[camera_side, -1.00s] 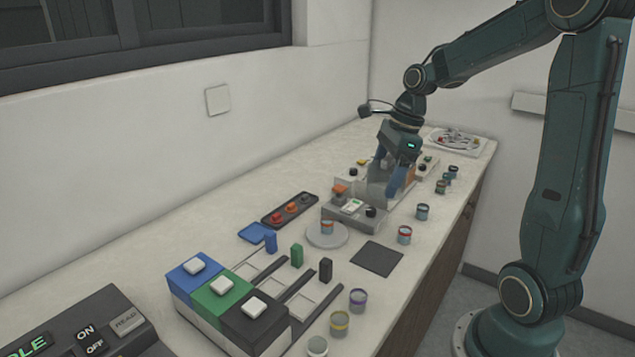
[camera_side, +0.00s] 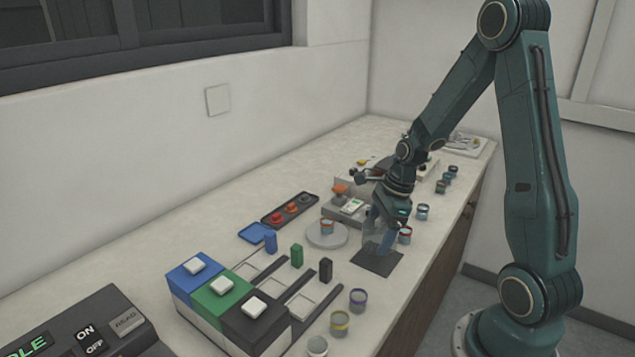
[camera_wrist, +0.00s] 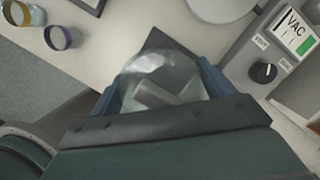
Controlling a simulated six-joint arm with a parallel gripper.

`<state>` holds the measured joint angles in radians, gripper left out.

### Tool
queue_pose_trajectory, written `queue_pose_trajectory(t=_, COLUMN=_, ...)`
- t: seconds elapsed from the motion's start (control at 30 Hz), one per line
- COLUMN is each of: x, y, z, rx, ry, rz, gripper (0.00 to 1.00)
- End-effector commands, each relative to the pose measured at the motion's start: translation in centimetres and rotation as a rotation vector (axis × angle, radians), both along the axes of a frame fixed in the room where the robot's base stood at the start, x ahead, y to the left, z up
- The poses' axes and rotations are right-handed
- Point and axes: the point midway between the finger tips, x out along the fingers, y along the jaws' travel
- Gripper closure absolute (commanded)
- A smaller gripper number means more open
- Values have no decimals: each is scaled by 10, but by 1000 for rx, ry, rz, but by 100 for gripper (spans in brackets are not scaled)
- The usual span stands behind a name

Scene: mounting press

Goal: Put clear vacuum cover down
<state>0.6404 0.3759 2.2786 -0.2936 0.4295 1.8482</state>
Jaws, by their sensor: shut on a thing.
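The clear vacuum cover (camera_side: 375,238) is a see-through dome between the blue fingers of my gripper (camera_side: 384,222). In the side view it is over the far part of the dark square mat (camera_side: 378,262); I cannot tell whether it touches the mat. In the wrist view the cover (camera_wrist: 160,80) fills the space between the fingers of my gripper (camera_wrist: 160,88), and a corner of the dark mat (camera_wrist: 156,40) shows beyond it. My gripper is shut on the cover. Part of the cover is hidden behind my fingers in the side view.
A cup (camera_side: 405,235) stands close to the right of the mat. A round grey plate (camera_side: 322,240) with a banded cup (camera_side: 327,227) is to its left. The vacuum unit (camera_wrist: 262,72) is behind. Several more cups line the table's front edge.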

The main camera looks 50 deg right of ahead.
Motion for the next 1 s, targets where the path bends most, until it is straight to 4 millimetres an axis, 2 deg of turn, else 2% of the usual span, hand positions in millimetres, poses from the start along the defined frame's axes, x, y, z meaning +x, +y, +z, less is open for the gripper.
queue_pose_trajectory(t=0.27, x=0, y=0, z=-6, rx=1, ry=1, rz=1, gripper=43)
queue_pose_trajectory(t=0.63, x=0, y=0, z=-37, rx=1, ry=1, rz=1, gripper=43)
queue_pose_trajectory(t=1.0, x=0, y=0, z=-39, rx=0, ry=0, rz=0, gripper=43)
